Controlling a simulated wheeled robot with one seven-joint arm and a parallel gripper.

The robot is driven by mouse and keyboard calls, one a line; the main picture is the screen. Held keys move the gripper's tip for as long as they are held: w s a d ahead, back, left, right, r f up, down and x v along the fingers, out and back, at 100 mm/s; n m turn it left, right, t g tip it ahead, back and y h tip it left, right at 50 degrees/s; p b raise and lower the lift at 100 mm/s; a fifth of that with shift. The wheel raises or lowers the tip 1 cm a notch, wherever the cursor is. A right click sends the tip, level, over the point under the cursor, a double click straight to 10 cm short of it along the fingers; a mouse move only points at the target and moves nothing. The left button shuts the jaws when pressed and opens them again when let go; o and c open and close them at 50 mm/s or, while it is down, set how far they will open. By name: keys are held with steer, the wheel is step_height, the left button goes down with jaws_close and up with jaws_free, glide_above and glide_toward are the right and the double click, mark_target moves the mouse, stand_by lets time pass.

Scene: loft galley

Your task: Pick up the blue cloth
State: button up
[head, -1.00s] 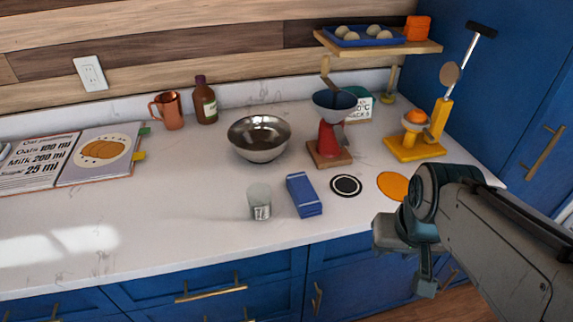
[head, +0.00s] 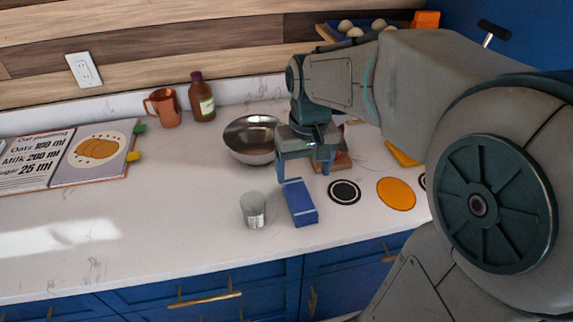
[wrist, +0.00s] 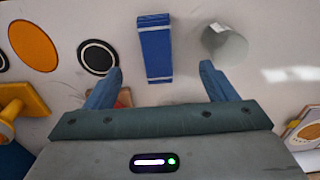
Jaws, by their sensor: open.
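The blue cloth (head: 300,203) is a folded rectangle with pale stripes, lying flat on the white counter near its front edge. In the wrist view the cloth (wrist: 155,50) shows ahead of the fingers, between their two lines. My gripper (head: 306,172) is open, pointing down above the counter just behind the cloth. In the wrist view my gripper (wrist: 160,80) has its blue fingers wide apart with nothing held. The cloth is not touched as far as I can see.
A clear glass (head: 253,210) stands close on the left of the cloth. A black round coaster (head: 344,191) and an orange disc (head: 396,194) lie to its right. A steel bowl (head: 245,140) is behind. The left front counter is clear.

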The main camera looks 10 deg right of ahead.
steer(key=w, duration=0.2)
glide_above(300, 197)
steer(key=shift+g, duration=0.3)
steer(key=f, duration=0.8)
steer(key=shift+s+a, duration=0.25)
steer(key=shift+a, duration=0.15)
steer(key=shift+w+d+f+p, duration=0.1)
steer(key=shift+f+p, duration=0.05)
steer(key=shift+f, duration=0.75)
steer(key=shift+w+d+f+p, duration=0.15)
steer(key=shift+f+p, duration=0.05)
steer(key=shift+f, duration=0.75)
steer(key=shift+w+d+f+p, duration=0.1)
steer(key=shift+f+p, duration=0.05)
steer(key=shift+f, duration=0.75)
steer(key=c, duration=1.1)
